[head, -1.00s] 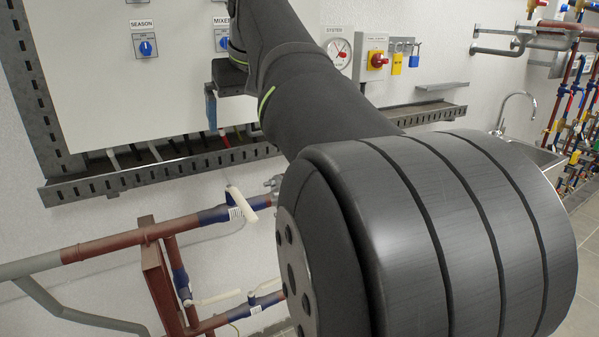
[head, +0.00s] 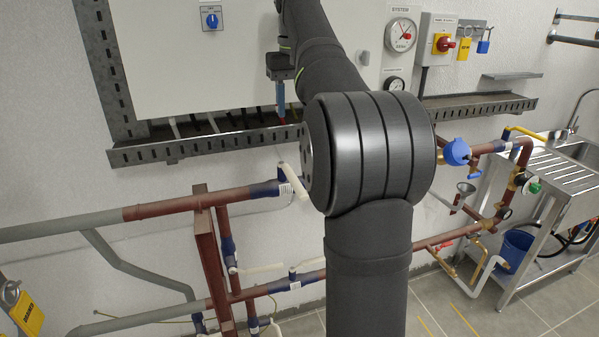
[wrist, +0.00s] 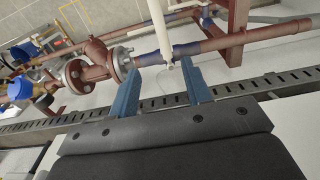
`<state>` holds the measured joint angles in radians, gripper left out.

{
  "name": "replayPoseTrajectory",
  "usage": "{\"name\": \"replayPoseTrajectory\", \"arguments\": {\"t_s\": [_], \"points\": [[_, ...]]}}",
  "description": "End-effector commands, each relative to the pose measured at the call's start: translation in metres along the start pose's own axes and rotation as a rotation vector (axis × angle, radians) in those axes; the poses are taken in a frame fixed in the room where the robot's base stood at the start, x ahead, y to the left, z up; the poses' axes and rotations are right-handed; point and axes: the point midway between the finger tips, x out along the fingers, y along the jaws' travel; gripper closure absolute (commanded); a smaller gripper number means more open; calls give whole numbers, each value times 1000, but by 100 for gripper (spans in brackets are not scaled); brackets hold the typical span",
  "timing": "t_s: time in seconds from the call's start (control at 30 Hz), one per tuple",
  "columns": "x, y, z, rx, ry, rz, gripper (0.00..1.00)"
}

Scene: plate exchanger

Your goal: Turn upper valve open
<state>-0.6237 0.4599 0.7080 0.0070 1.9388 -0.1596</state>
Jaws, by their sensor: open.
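The upper valve (head: 292,182) sits on the upper red-brown pipe, with a blue body and a cream lever handle; my arm partly covers its right side in the head view. In the wrist view its pale lever (wrist: 163,35) points between my fingertips. My gripper (wrist: 163,70) is open, with one blue finger on each side of the line of the lever and nothing held. In the head view my gripper (head: 281,90) points down in front of the cable tray, above the valve.
A slotted metal cable tray (head: 200,144) runs behind my gripper. A lower pipe (head: 310,278) has more pale lever handles. A brown upright post (head: 212,255) stands left of the valve. A flanged fitting (wrist: 95,62) shows left in the wrist view.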

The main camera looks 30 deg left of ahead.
Motion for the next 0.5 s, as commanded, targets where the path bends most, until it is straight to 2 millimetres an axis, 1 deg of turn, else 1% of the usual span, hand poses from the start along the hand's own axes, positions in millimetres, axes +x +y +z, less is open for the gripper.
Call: {"name": "replayPoseTrajectory", "arguments": {"t_s": [0.03,0.1,0.27,0.37,0.5], "points": [[3,0,-4,0,-16,1,55],[6,0,-6,1,-31,1,55],[14,-1,-6,1,-39,1,55],[26,-1,-5,1,-39,1,55],[49,-1,-4,1,-40,0,55]]}}
